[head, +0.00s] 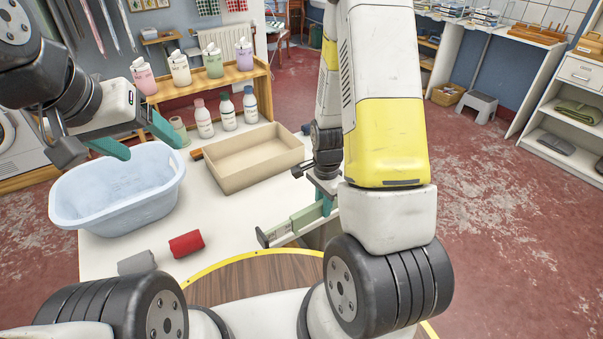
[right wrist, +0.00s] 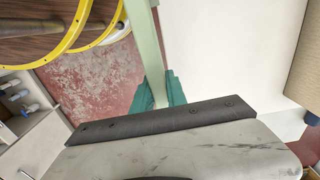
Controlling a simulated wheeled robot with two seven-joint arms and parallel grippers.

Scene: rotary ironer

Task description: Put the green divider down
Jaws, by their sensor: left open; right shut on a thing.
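The green divider (head: 304,218) is a long pale green bar with a dark end piece, in front of the beige tray in the head view. My right gripper (head: 322,207) is shut on it, its teal fingers around the bar. In the right wrist view the divider (right wrist: 143,45) runs up and away from between the teal fingers (right wrist: 161,92). It appears held near the table's right edge; its height above the table is hard to tell. My left gripper (head: 138,141) is open and empty, over the back of the light blue basin (head: 70,198).
The beige tray (head: 232,184) stands on the white table (head: 215,225), with several bottles (head: 227,112) behind it. A red roll (head: 186,244) and a grey roll (head: 137,262) lie at the front. A yellow-rimmed wooden round (head: 250,278) is nearest me. Table space left of the divider is clear.

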